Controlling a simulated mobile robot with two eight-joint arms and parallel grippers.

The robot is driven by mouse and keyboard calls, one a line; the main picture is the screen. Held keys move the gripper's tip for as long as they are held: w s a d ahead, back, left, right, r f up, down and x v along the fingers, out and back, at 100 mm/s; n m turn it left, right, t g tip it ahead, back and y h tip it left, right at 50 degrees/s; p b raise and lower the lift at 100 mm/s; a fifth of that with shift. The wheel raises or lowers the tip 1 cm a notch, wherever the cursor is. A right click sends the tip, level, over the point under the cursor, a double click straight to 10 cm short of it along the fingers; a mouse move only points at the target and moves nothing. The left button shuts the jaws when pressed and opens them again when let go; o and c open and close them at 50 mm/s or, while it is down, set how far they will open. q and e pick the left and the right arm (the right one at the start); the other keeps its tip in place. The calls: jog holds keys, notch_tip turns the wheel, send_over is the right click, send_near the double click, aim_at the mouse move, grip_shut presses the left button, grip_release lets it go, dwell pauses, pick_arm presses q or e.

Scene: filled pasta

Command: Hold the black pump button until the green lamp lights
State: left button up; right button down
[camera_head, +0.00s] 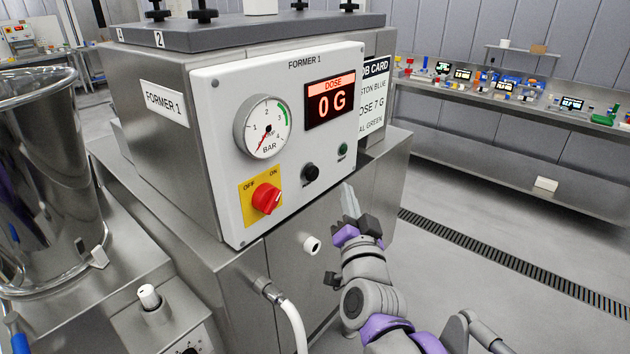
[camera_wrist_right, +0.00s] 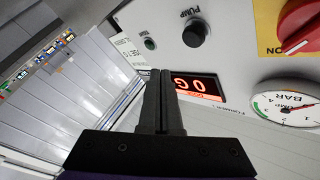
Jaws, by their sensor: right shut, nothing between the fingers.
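The black pump button (camera_head: 310,172) sticks out of the white FORMER 1 panel (camera_head: 222,150); it also shows in the right wrist view (camera_wrist_right: 195,33). The small dark green lamp (camera_head: 343,149) is up and right of the button and looks unlit; it also shows in the wrist view (camera_wrist_right: 150,44). My right gripper (camera_head: 349,192) is shut and empty, right of and below the button in the head view, apart from it. Its closed fingers (camera_wrist_right: 160,75) point toward the panel area in the wrist view. My left gripper is not in view.
The dose display (camera_head: 331,101) reads 0 G. A pressure gauge (camera_head: 262,127) has its needle at the low end. A red OFF/ON knob (camera_head: 266,198) is left of the button. A job card (camera_head: 373,95) stands right of the panel. A steel hopper (camera_head: 45,180) is at left.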

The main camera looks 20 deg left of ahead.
aim_at(313, 174)
jog(key=shift+w+a+b, duration=0.15)
jog(key=shift+w+a, duration=0.15)
jog(key=shift+a, duration=0.45)
jog(key=shift+w+a+b, duration=0.15)
jog(key=shift+w+a, duration=0.1)
jog(key=shift+a, duration=0.55)
jog(key=shift+w+a+b, duration=0.15)
jog(key=shift+w+a, duration=0.15)
jog(key=shift+a, duration=0.45)
jog(key=shift+a, duration=0.1)
jog(key=shift+w+a, duration=0.15)
jog(key=shift+a, duration=0.15)
jog(key=shift+w+a, duration=0.15)
jog(key=shift+a, duration=0.25)
dwell(4.9)
